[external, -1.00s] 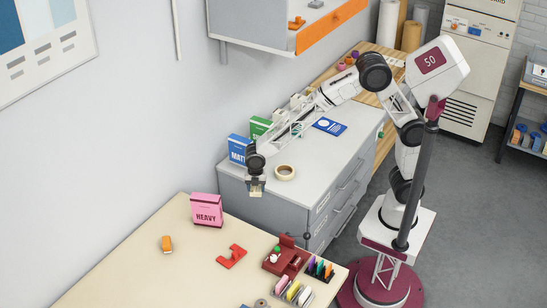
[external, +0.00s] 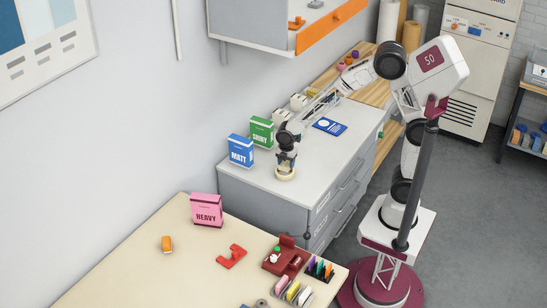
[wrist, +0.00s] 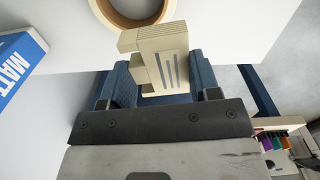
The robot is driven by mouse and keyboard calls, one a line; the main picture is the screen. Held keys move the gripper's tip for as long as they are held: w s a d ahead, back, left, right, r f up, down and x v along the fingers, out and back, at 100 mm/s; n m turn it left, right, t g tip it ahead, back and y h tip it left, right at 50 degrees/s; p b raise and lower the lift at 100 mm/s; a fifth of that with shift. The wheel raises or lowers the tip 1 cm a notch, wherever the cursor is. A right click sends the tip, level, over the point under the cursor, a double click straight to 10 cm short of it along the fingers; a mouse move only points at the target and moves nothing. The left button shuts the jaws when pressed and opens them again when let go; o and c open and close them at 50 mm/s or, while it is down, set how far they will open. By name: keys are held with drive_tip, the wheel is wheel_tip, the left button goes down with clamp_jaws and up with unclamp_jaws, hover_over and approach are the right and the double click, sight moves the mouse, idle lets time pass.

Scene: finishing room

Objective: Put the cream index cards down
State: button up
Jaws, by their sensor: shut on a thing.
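The cream index cards (wrist: 160,50) are a small stack with grey stripes on the side. My gripper (wrist: 162,82) is shut on them, with a blue finger on each side, in the wrist view. In the external view my gripper (external: 286,160) is at the front part of the grey cabinet top (external: 335,155), in line with the tape roll (external: 285,175). The gripper and cards partly cover the roll there. In the wrist view the tape roll (wrist: 130,12) lies just beyond the cards. I cannot tell the height of the cards above the surface.
The blue MATT box (external: 240,151) and green SHINY box (external: 262,132) stand left of my gripper. A blue card with a white disc (external: 330,126) lies behind. The pink HEAVY box (external: 206,210) is on the cream table (external: 130,265). The cabinet top's right side is clear.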

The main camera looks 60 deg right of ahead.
drive_tip(key=s+d+f+m, duration=0.1)
drive_tip(key=s+d+m, duration=0.1)
drive_tip(key=s+d, duration=0.2)
drive_tip(key=s+d+f+m, duration=0.1)
drive_tip(key=s+d, duration=0.4)
drive_tip(key=d, duration=0.6)
drive_tip(key=s+d+f+m, duration=0.1)
drive_tip(key=s+d+m, duration=0.1)
drive_tip(key=s+d, duration=0.2)
drive_tip(key=shift+s+d+f+m, duration=0.15)
drive_tip(key=shift+d, duration=0.7)
drive_tip(key=shift+s+d+f+m, duration=0.1)
drive_tip(key=shift+s+d+m, duration=0.05)
drive_tip(key=shift+d, duration=0.7)
drive_tip(key=shift+s+d+f, duration=0.15)
drive_tip(key=shift+s+d, duration=0.4)
drive_tip(key=shift+s, duration=0.1)
hover_over(308, 154)
drive_tip(key=shift+d+f, duration=0.15)
drive_tip(key=shift+f, duration=0.6)
drive_tip(key=shift+f, duration=0.1)
drive_tip(key=shift+f, duration=1.65)
drive_tip(key=shift+f, duration=0.1)
